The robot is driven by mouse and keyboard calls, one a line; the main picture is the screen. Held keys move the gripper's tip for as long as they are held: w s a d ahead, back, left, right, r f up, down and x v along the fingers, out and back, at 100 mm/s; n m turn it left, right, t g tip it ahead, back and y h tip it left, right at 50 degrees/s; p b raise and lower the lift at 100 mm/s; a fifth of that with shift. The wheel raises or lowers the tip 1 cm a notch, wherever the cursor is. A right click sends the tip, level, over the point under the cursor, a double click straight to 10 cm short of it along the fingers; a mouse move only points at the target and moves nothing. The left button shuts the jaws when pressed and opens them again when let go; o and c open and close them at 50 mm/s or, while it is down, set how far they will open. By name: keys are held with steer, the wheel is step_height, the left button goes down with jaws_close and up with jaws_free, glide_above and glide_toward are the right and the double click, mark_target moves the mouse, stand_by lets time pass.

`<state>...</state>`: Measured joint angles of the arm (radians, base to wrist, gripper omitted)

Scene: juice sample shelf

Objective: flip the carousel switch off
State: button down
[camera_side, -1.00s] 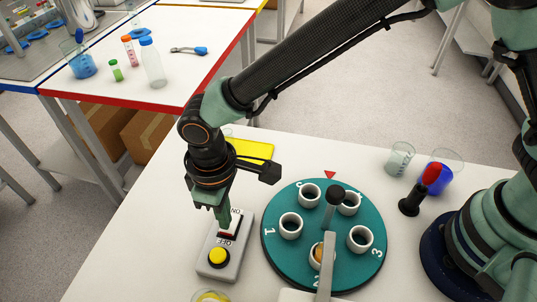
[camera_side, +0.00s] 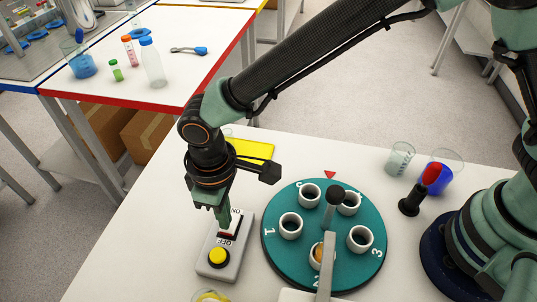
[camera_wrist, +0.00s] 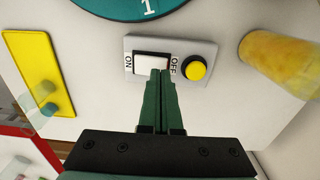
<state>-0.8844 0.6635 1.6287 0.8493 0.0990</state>
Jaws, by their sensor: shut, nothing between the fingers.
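The carousel switch is a rocker (camera_wrist: 150,63) with a white top and red sides on a grey control box (camera_side: 210,268), with ON and OFF labels at its two ends. A yellow round button (camera_side: 219,257) sits beside the OFF end; it also shows in the wrist view (camera_wrist: 196,70). My gripper (camera_side: 222,225) is shut and empty, pointing down at the rocker. In the wrist view its fingertips (camera_wrist: 160,72) lie over the OFF half of the rocker and hide part of it. I cannot tell which way the rocker is tilted.
The teal carousel (camera_side: 285,255) with several white cups stands just right of the box. A yellow plate (camera_side: 250,149) lies behind. A jar of yellow contents (camera_wrist: 280,62) stands near the button end. Beakers (camera_side: 400,158) stand at the far right.

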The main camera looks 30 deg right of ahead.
steer(key=shift+f, duration=0.9)
stand_by(0.5)
steer(key=shift+r, duration=3.5)
steer(key=w+d+r+m+t+y, duration=0.1)
steer(key=w+d+r+m, duration=0.15)
steer(key=d+r, duration=0.55)
steer(key=w+d+r+m+t, duration=0.2)
steer(key=w+d+r, duration=0.15)
steer(key=d, duration=0.75)
steer(key=s+d+r+m+t, duration=0.1)
steer(key=s+d+m, duration=0.1)
steer(key=d, duration=0.6)
steer(key=s+d+r+m+t+h, duration=0.1)
steer(key=s+d, duration=0.3)
steer(key=d, duration=0.4)
steer(key=shift+s+d+r+m+t, duration=0.3)
steer(key=shift+s+m, duration=0.05)
steer(key=shift+m, duration=0.4)
